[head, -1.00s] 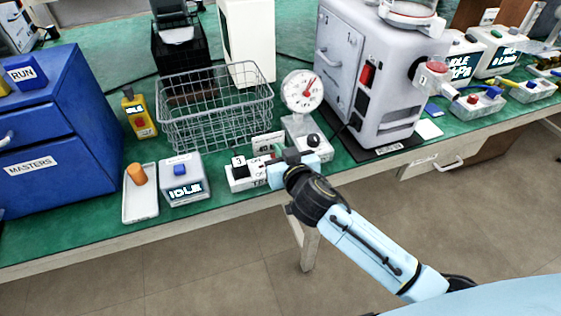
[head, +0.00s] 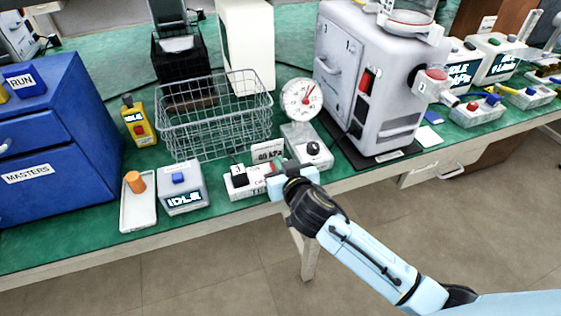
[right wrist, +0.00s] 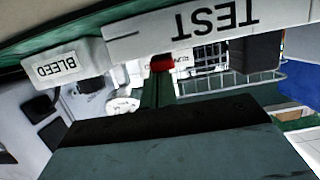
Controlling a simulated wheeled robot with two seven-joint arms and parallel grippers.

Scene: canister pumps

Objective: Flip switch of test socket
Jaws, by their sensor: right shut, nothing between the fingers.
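The test socket (head: 248,188) is a white strip at the table's front edge, with a black plug marked 3 (head: 238,174) at its left end. Its TEST label shows upside down in the right wrist view (right wrist: 215,22). A small red switch (right wrist: 162,62) shows there beside the label, at the tips of my right gripper (right wrist: 158,88). The fingers are shut and empty; I cannot tell whether they touch the switch. In the head view my right gripper (head: 277,170) is over the socket's right end, hiding part of it. My left gripper is not in view.
A BLEED box (right wrist: 68,66) with a black knob is close to the right of the socket in the head view. A 40 kPa card (head: 267,152), a dial gauge (head: 302,98) and a wire basket (head: 215,128) stand behind. An IDLE box (head: 182,192) is at left.

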